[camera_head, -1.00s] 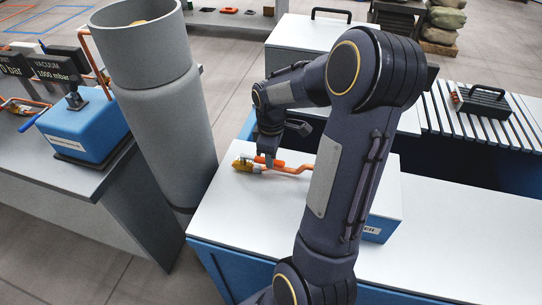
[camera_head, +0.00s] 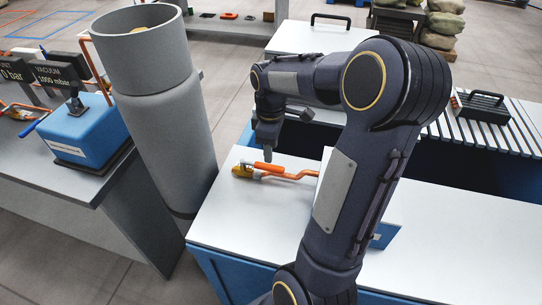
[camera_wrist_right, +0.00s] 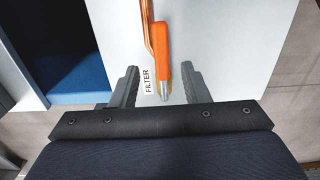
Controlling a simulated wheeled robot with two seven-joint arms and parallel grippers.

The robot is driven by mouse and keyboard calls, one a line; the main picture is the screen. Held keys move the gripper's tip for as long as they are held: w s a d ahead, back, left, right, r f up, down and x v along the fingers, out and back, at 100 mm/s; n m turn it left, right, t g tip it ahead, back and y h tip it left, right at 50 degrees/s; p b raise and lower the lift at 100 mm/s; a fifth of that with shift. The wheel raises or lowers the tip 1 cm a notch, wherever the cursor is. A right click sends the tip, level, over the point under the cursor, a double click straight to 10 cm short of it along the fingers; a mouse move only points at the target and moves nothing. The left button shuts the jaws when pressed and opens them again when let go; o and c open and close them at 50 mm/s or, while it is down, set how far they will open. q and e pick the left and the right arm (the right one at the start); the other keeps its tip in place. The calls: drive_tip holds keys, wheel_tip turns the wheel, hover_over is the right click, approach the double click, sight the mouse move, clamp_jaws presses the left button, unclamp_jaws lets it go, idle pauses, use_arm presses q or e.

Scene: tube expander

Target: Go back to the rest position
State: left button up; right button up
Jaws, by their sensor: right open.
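My right gripper (camera_head: 267,155) hangs above the white worktop (camera_head: 230,222), pointing down. In the right wrist view its two fingers (camera_wrist_right: 159,86) are apart with nothing held between them. Below it lies an orange-handled tool (camera_head: 268,168) with a yellow end and a bent copper-coloured tube. In the right wrist view the orange handle (camera_wrist_right: 162,52) lies beyond and between the fingers, beside a "FILTER" label (camera_wrist_right: 147,82). My right arm covers part of the worktop and a white box behind it. My left gripper is not in view.
A tall grey cylinder (camera_head: 165,120) stands left of the worktop. Further left, a blue vacuum pump (camera_head: 85,135) sits on a grey bench (camera_head: 50,185). At the back right, a black-handled case (camera_head: 484,106) rests on a roller conveyor (camera_head: 520,125). The worktop's front left is clear.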

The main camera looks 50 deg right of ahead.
drive_tip(key=shift+r, duration=0.95)
drive_tip(key=shift+a, duration=0.15)
drive_tip(key=s+a+r+m+t+y, duration=0.1)
drive_tip(key=s+a+m+t+y, duration=0.1)
drive_tip(key=s+a, duration=0.4)
drive_tip(key=s+a+r+m+t+y, duration=0.1)
drive_tip(key=s+a+m+t, duration=0.2)
drive_tip(key=a, duration=1.2)
drive_tip(key=s+m, duration=0.2)
drive_tip(key=s, duration=0.1)
drive_tip(key=shift+s+t+y, duration=0.3)
drive_tip(key=shift+t+y, duration=0.1)
drive_tip(key=shift+a+r, duration=0.1)
